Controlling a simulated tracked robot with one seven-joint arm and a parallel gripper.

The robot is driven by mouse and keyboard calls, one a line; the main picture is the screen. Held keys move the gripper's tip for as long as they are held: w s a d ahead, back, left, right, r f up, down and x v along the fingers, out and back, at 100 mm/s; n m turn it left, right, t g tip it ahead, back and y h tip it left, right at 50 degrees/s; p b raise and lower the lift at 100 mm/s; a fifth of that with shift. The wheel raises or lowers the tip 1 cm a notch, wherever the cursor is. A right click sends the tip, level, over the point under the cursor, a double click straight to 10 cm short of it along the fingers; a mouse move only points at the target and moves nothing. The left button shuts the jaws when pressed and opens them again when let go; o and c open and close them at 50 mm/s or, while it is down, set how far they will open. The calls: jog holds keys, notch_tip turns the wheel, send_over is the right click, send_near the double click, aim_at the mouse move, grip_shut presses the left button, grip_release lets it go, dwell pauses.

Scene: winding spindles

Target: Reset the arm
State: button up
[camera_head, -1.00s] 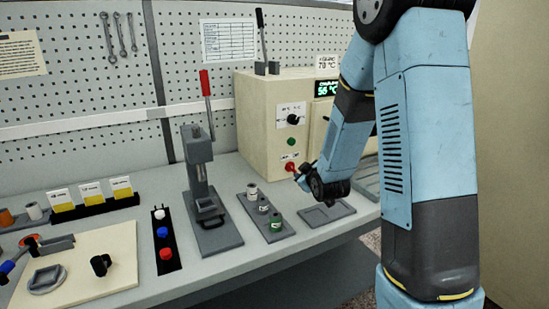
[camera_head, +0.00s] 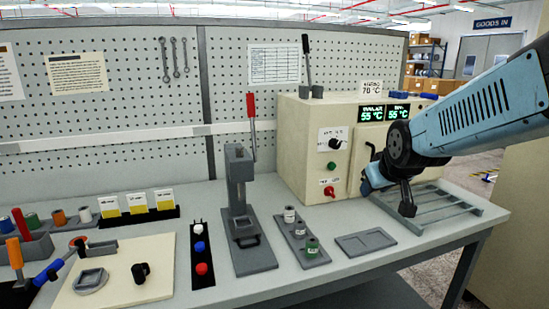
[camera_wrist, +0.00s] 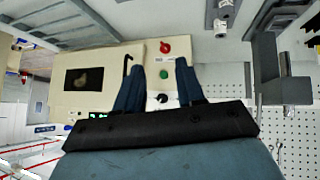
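My arm reaches in from the right in the head view, bent at a dark joint. Its end hangs in front of the cream oven (camera_head: 300,150), above the right part of the bench. In the wrist view my gripper (camera_wrist: 158,78) has its two dark blue fingers spread apart, with nothing between them. The oven front shows upside down beyond the fingers, with a red knob (camera_wrist: 165,47), a green button (camera_wrist: 163,73) and a dark window (camera_wrist: 90,79). In the head view the fingertips are hard to make out. I cannot tell how close they are to the oven.
A press (camera_head: 240,205) with a red lever stands left of the oven. A holder (camera_head: 318,261) with three small spools and an empty grey tray (camera_head: 366,243) lie on the bench. A slatted rack (camera_head: 470,208) sits at the right. A pegboard (camera_head: 110,130) closes the back.

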jog(key=s+r+m+g, duration=0.2)
jog(key=s+r+g, duration=0.1)
jog(key=s, duration=1.3)
jog(key=shift+s+a+r+m, duration=0.15)
jog(key=shift+a+r+m, duration=0.05)
jog(key=shift+m, duration=0.1)
